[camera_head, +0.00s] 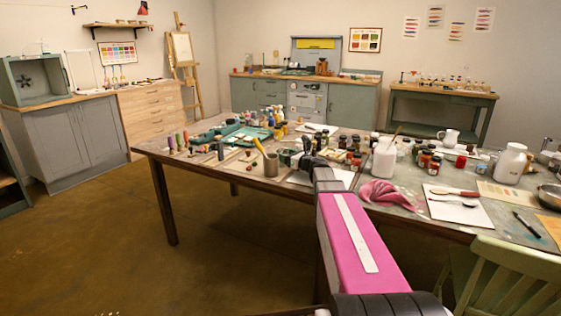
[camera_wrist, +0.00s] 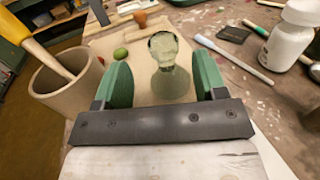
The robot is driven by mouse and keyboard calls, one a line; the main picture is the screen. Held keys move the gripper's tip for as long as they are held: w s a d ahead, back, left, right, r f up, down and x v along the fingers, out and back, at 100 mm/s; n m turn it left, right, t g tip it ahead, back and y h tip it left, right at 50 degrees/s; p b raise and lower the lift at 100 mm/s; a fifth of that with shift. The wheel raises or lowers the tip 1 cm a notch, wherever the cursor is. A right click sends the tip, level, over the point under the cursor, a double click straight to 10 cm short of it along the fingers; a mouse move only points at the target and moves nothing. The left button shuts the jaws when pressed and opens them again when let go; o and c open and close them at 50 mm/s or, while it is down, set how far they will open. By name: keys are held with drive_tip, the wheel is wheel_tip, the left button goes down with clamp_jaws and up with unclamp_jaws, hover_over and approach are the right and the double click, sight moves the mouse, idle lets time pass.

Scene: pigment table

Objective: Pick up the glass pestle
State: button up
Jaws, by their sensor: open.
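The glass pestle (camera_wrist: 171,86) is pale green and see-through, with a rounded knob on top and a wider lower part. In the wrist view it stands between the two green fingers of my gripper (camera_wrist: 160,62). The fingers are open, one on each side, with a visible gap to the glass. In the head view my gripper (camera_head: 308,155) is low over the middle of the table, and I cannot make out the pestle there.
A beige pot (camera_wrist: 62,98) with a yellow-handled tool stands close left of my gripper. A white bottle (camera_wrist: 288,42) and a light-blue-handled tool (camera_wrist: 246,64) are to the right. A pink cloth (camera_head: 385,193) and a crowded table (camera_head: 215,172) surround my arm.

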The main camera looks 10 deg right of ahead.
drive_tip(key=x, duration=0.5)
drive_tip(key=shift+w+d+f, duration=0.15)
drive_tip(key=shift+w+f, duration=0.05)
drive_tip(key=shift+w, duration=0.05)
drive_tip(key=c, duration=1.1)
